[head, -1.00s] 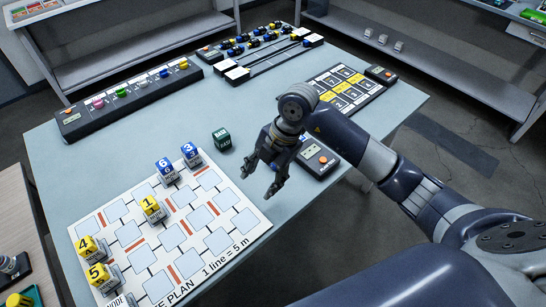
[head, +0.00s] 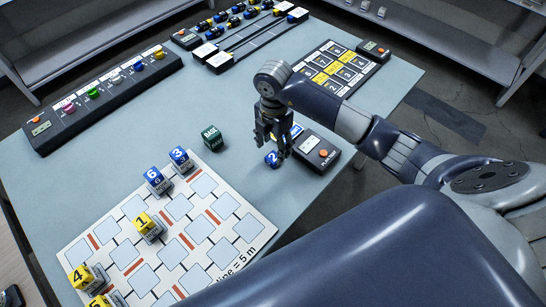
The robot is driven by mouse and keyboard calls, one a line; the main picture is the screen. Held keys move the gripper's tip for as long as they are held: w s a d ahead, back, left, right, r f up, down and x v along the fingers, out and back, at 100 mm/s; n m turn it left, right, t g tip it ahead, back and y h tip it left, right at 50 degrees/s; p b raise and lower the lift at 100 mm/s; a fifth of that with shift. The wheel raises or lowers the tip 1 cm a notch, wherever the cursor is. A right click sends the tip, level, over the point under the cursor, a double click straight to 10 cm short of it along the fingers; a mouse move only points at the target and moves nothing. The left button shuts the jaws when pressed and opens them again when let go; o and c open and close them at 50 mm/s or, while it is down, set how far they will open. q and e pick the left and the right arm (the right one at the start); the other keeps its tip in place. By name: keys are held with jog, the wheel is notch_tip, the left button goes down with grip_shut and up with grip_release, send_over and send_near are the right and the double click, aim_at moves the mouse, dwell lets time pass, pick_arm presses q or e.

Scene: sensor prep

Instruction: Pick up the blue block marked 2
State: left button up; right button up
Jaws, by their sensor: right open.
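The blue block marked 2 (head: 271,159) sits on the pale blue table, between the plan board and a dark box with an orange button. Its 2 shows, and my right gripper hides part of it. My right gripper (head: 275,148) is open and points down, with its fingertips right at the block. I cannot tell whether the fingers touch it. My left gripper is not in view.
The dark box with the orange button (head: 316,150) stands close on the right of the gripper. A green block (head: 213,138) stands to the left. Blue blocks 3 (head: 180,158) and 6 (head: 155,178) and a yellow block 1 (head: 145,223) stand on the plan board (head: 250,228).

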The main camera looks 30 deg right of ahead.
aim_at(273, 157)
notch_tip(273, 157, down, 5)
jog(key=shift+f+p, duration=0.1)
jog(key=shift+p, duration=0.65)
jog(key=shift+w, duration=0.1)
jog(key=shift+c, duration=0.6)
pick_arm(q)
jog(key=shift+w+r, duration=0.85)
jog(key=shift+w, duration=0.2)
pick_arm(e)
jog(key=c, duration=0.9)
